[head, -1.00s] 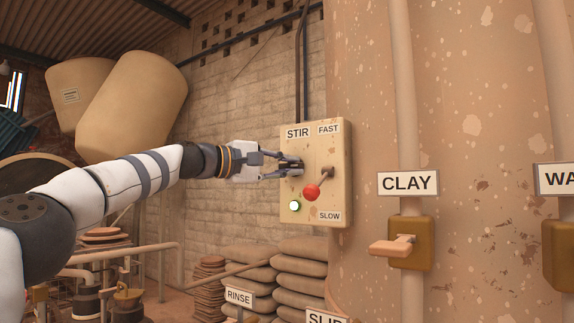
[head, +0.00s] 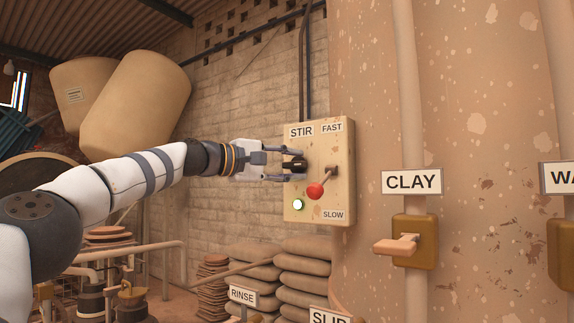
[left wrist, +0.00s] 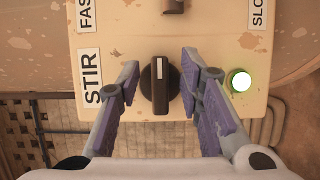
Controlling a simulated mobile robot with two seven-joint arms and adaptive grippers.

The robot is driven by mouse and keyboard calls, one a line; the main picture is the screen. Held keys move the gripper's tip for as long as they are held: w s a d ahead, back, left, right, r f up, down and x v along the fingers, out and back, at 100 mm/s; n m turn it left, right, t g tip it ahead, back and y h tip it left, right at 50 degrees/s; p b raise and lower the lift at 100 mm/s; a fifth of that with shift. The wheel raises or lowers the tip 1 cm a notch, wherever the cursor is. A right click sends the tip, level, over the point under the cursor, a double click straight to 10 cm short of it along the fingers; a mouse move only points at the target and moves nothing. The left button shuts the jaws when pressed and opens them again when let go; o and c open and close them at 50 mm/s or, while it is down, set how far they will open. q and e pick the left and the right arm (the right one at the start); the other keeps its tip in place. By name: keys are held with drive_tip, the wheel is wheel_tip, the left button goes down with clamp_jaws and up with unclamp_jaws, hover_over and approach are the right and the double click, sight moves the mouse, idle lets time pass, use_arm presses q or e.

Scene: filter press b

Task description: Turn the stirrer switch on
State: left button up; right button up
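The stirrer switch is a black rotary knob (left wrist: 160,88) on the cream control box (head: 335,200) marked STIR. In the left wrist view the white line on the knob runs up and down the picture. My left gripper (head: 293,164) is open, with one finger on each side of the knob. In the left wrist view gaps show between the fingers (left wrist: 159,72) and the knob. A round lamp (head: 298,205) on the box is lit; it also shows in the left wrist view (left wrist: 239,80). My right gripper is in neither view.
A red-tipped lever (head: 316,191) between the FAST and SLOW labels stands close right of my left gripper. A CLAY valve handle (head: 395,245) is farther right. Stacked sacks (head: 305,265) lie below the box.

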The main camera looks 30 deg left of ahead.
use_arm(q)
drive_tip(key=v, duration=1.2)
